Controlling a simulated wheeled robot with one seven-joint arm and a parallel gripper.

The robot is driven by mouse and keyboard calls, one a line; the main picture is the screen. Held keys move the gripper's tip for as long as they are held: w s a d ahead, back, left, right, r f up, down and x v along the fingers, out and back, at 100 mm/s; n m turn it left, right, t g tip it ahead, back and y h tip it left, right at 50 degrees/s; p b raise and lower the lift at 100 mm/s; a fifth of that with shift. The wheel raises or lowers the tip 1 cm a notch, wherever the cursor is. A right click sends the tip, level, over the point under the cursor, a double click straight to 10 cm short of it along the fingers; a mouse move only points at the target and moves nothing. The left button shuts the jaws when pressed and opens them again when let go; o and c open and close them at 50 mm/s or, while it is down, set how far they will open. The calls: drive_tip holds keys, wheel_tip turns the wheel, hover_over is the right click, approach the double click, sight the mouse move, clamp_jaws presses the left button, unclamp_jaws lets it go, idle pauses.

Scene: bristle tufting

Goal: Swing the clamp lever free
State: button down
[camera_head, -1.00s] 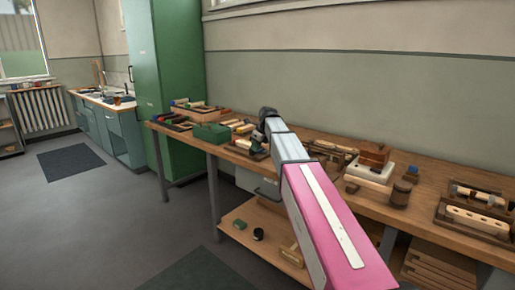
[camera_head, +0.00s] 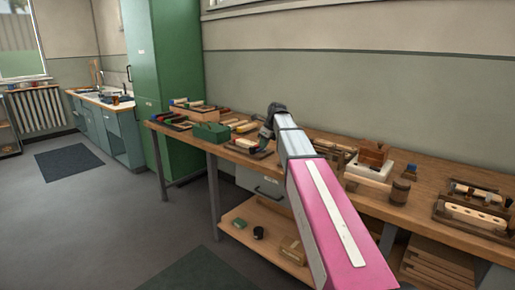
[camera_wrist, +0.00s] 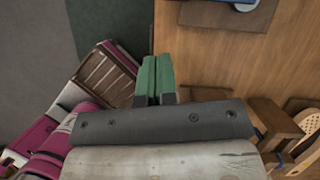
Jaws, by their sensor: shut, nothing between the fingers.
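My gripper (camera_head: 263,143) is at the end of my raised arm, over the workbench, to the right of the green box. In the wrist view its two green fingers (camera_wrist: 157,77) lie together, shut with nothing between them, near the bench edge. A brown plate (camera_wrist: 228,14) with a blue and metal part (camera_wrist: 243,4) lies on the bench at the top of that view, apart from the fingers and cut off by the frame. I cannot tell which part is the clamp lever; my arm hides part of the bench.
The long wooden workbench (camera_head: 420,204) holds a green box (camera_head: 211,132), a pale block (camera_head: 369,171), a round wooden piece (camera_head: 400,191) and a rack with a drilled bar (camera_head: 474,218). A lower shelf (camera_head: 243,216) is underneath. A green cabinet (camera_head: 160,80) stands behind left.

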drive_tip(key=v, duration=0.7)
drive_tip(key=shift+s+r, duration=0.25)
drive_tip(key=shift+r, duration=0.05)
drive_tip(key=shift+a, duration=0.1)
